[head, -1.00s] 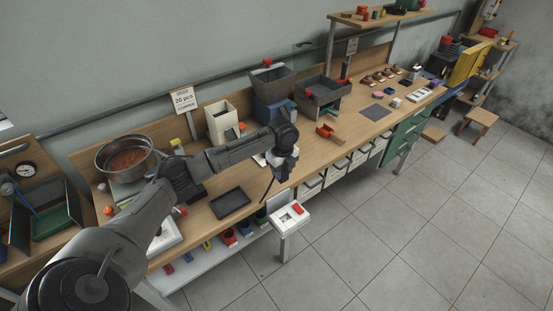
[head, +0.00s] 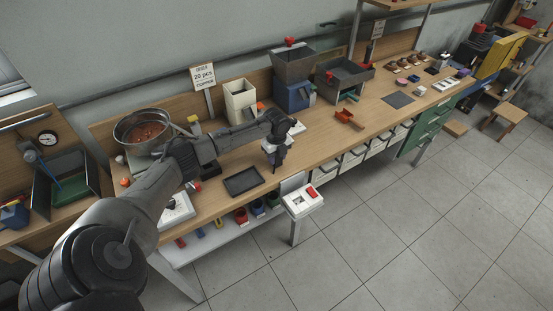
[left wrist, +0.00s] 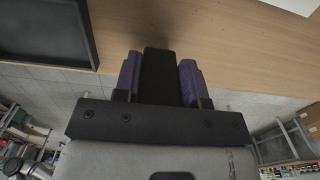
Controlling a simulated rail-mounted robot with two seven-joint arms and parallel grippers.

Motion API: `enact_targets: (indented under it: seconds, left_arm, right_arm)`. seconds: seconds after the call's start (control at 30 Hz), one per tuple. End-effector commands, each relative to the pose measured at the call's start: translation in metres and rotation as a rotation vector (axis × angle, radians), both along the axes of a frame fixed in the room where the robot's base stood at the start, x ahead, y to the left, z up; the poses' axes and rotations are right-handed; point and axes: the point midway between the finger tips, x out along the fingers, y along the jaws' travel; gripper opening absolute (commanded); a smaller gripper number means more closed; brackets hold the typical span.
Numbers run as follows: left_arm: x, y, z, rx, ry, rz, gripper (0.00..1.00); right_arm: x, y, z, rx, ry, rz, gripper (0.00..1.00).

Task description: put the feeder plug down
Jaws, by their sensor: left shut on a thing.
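My left gripper (head: 277,161) points down over the front part of the wooden bench, to the right of the dark tray (head: 244,180). In the left wrist view its two purple fingers are shut on a black block, the feeder plug (left wrist: 158,76). The plug sticks out a little past the fingertips towards the bench top, and a soft shadow lies just beyond it. I cannot tell whether it touches the wood. In the head view the plug is too small and dark to separate from the gripper. My right gripper is not in view.
A metal bowl (head: 142,133) with copper-coloured parts, a cream bin (head: 240,101) and a hopper on a blue base (head: 293,81) stand along the back. A switch box (head: 302,200) juts out at the front edge. Bare wood (left wrist: 205,30) lies right of the tray.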

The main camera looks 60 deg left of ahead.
Motion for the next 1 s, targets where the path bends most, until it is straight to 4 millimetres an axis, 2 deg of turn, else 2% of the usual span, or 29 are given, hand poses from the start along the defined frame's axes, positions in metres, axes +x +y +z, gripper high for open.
enact_targets:
  seconds: [0.1, 0.47, 0.5, 0.77, 1.0]
  left_arm:
    - [0.0001, -0.0006, -0.0098, -0.001, -0.001, -0.001, 0.09]
    - [0.0000, -0.0005, -0.0125, -0.001, 0.000, 0.000, 0.09]
    - [-0.0001, -0.0005, -0.0132, -0.001, 0.000, 0.000, 0.39]
    - [-0.0001, -0.0005, -0.0128, -0.001, 0.000, 0.000, 0.63]
    - [0.0000, -0.0005, -0.0120, 0.000, 0.000, -0.001, 0.63]
  right_arm:
    - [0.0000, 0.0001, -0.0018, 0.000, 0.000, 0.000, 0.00]
    - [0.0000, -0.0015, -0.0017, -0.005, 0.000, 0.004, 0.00]
    - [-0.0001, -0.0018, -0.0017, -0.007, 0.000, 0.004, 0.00]
    - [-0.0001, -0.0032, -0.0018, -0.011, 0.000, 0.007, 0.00]
    - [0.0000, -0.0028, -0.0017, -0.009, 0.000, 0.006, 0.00]
